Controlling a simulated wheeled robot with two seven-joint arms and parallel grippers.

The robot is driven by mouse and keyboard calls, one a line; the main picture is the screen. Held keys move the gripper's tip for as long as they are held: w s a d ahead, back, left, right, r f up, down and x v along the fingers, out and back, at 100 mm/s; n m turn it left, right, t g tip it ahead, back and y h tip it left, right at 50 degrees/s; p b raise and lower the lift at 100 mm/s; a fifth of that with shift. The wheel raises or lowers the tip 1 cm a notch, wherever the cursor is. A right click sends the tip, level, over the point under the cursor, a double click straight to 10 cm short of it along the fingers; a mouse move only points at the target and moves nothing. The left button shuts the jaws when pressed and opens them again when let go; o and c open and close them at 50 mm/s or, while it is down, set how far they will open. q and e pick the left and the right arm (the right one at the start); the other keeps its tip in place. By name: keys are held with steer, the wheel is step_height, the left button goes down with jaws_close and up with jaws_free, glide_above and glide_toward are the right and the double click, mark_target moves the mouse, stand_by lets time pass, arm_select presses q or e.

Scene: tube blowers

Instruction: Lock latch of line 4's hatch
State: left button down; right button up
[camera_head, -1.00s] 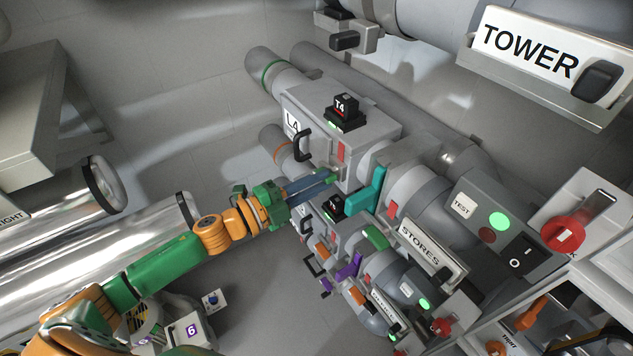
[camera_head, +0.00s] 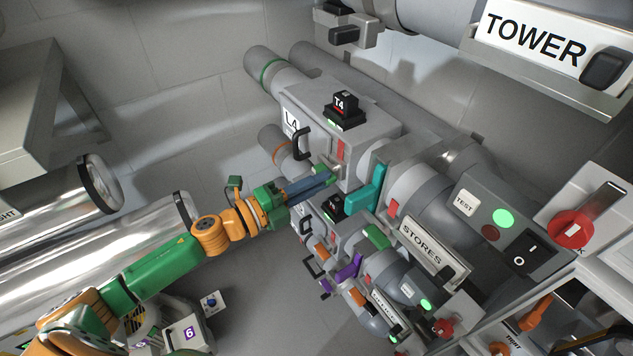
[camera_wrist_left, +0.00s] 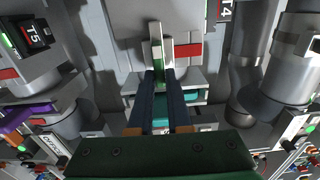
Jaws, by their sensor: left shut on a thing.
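Line 4's hatch is on the grey box marked L4 (camera_head: 320,115), which has a black handle (camera_head: 302,143) at its left side. The small metal latch (camera_head: 337,169) is at the box's lower right, below a red strip (camera_head: 341,150). My left gripper (camera_head: 331,178) reaches in from the left and is shut on the latch. In the left wrist view the latch (camera_wrist_left: 157,45) stands upright as a pale bar with green on it, between the fingertips (camera_wrist_left: 160,75), against a red strip (camera_wrist_left: 181,48). The fingers hide its lower part. My right gripper is not in view.
The black T4 unit (camera_head: 344,109) sits on the hatch box. A teal lever (camera_head: 369,193) is close to the right of my fingers. The T5 unit (camera_wrist_left: 33,37) is at upper left in the wrist view. The STORES sign (camera_head: 421,242) and TEST panel (camera_head: 490,222) are farther right.

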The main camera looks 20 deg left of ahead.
arm_select(q)
steer(key=c, duration=0.9)
jaws_free()
steer(key=shift+o, duration=0.2)
steer(key=b+v, duration=0.2)
steer(key=v, duration=0.5)
